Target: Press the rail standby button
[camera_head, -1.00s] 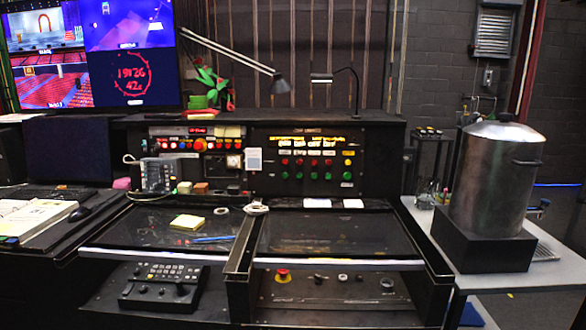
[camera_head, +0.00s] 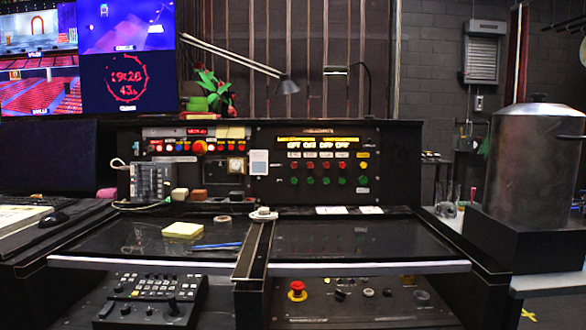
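The cue panel (camera_head: 370,192) stands at the back of the desk, right of centre. It carries a row of red buttons (camera_head: 325,166) above a row of green buttons (camera_head: 325,181), with a yellow one at the right end. A lit yellow text display (camera_head: 318,143) sits above them. Labels near the buttons are too small to read, so I cannot tell which is the rail standby button. Left of it is a second panel with a row of lit red, orange and white buttons (camera_head: 190,147). Neither of my grippers is in view.
The desk (camera_head: 330,237) has a dark top with a raised divider (camera_head: 252,252). Yellow notes (camera_head: 183,230), blue pens (camera_head: 215,246) and a tape roll (camera_head: 222,219) lie on it. A red emergency knob (camera_head: 297,289) is below the front edge. A metal urn (camera_head: 535,165) stands at right.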

